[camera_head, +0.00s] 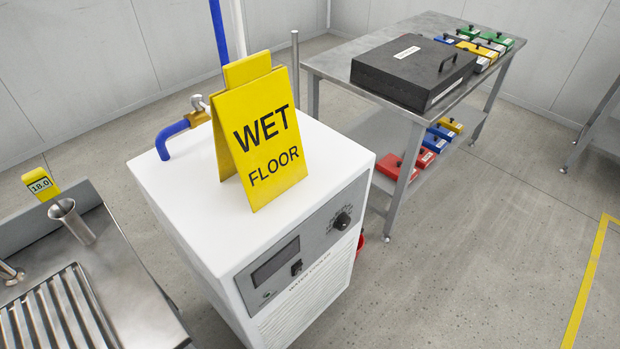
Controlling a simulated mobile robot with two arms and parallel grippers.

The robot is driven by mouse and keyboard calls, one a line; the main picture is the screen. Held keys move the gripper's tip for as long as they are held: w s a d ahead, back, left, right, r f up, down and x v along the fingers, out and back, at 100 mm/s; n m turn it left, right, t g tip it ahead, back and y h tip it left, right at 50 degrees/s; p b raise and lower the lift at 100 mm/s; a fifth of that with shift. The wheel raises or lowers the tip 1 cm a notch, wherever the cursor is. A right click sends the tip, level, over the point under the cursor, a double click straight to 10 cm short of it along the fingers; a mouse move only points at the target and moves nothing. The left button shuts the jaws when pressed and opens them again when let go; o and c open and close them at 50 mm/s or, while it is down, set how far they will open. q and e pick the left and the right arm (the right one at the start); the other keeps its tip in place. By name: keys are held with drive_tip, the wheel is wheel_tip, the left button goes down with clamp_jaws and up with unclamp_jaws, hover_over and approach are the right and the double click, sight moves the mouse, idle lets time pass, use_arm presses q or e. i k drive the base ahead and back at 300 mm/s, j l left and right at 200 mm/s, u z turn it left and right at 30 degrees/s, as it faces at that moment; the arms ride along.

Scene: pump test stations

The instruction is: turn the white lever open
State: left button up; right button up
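The white lever (198,101) shows as a small pale handle on a brass valve (196,119) behind the white water chiller. The valve joins a blue pipe (171,134) that bends down at the chiller's back left edge. A yellow "WET FLOOR" sign (268,145) stands on the chiller top (200,210), just in front and to the right of the valve, and hides part of that area. The lever's exact angle is hard to tell at this size. Neither of my grippers is in view.
A steel sink unit (150,310) with a metal cup (72,220) and a yellow "18.0" display (41,184) stands at left. A steel table (345,62) with a black case (412,72) and several coloured boxes stands at back right. The floor (470,260) at right is clear.

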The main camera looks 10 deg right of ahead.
sight(196, 101)
drive_tip(key=k+j+z, duration=0.15)
drive_tip(key=j+z, duration=0.2)
drive_tip(key=z, duration=0.15)
drive_tip(key=k+j+z, duration=0.2)
drive_tip(key=z, duration=0.3)
drive_tip(key=j, duration=0.05)
